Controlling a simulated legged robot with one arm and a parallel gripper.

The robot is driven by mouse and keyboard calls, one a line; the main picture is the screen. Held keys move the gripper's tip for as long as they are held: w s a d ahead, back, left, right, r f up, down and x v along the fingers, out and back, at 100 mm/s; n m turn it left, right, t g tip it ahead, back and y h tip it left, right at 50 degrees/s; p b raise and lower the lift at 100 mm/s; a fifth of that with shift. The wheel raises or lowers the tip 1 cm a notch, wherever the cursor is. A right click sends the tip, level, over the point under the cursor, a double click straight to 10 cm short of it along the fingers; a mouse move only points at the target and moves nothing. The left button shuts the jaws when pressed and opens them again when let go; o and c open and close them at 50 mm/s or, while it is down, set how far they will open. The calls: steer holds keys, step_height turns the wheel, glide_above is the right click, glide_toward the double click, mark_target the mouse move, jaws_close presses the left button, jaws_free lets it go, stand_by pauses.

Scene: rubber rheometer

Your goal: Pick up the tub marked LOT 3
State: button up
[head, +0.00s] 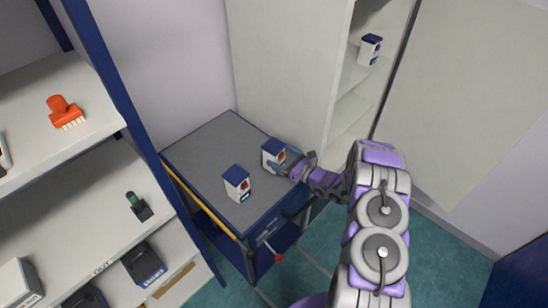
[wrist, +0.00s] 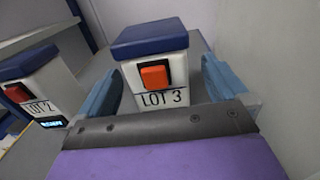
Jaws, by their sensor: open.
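The tub marked LOT 3 (wrist: 155,98) is white with a dark blue lid and an orange-red square on its front. In the head view this tub (head: 272,152) stands upright on the cart's grey top. My gripper (head: 287,163) is at its right side in that view. In the wrist view my gripper (wrist: 162,68) is open, with one blue finger on each side of the tub. I cannot tell whether either finger touches it. The tub's lower part is hidden behind my gripper.
A similar tub marked LOT 2 (wrist: 42,85) stands close by on the left; in the head view this tub (head: 237,184) is nearer the front of the cart (head: 212,143). A tall cabinet (head: 290,60) stands behind, with another tub (head: 369,50) on its shelf. Shelving (head: 75,195) is at left.

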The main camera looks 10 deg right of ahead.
steer(key=shift+x, duration=1.9)
steer(key=shift+a+f, duration=0.1)
steer(key=shift+f, duration=0.05)
steer(key=c, duration=1.2)
